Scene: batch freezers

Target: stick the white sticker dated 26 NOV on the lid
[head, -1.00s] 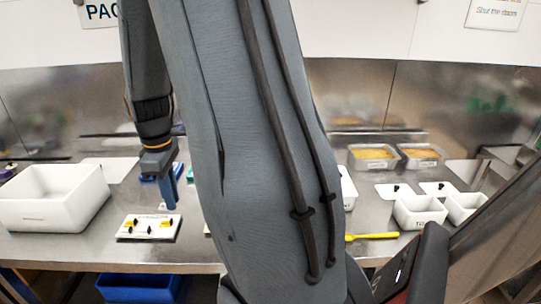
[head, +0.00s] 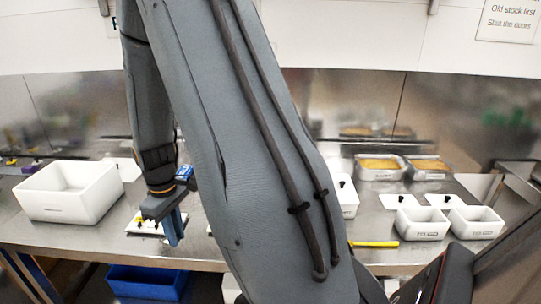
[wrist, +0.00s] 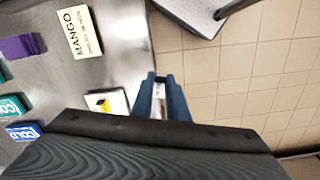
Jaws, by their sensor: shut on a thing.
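My gripper (head: 174,230) is at the front edge of the steel table, at the right end of a white sticker board (head: 143,222). In the wrist view the blue fingers (wrist: 159,82) are closed on a small pale piece (wrist: 160,92) with a dark tip, seemingly the sticker; its date cannot be read. The board (wrist: 113,97) shows yellow and black marks beside the fingers. White lids with black knobs lie at the right, one (head: 398,200) behind the tubs. I cannot tell which lid is meant.
A large white bin (head: 68,197) stands at the left. White tubs (head: 421,226) and containers of yellow food (head: 380,166) stand at the right. A yellow utensil (head: 374,244) lies near the front edge. A cream MANGO card (wrist: 80,33) lies on the table. A blue crate (head: 148,283) is below.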

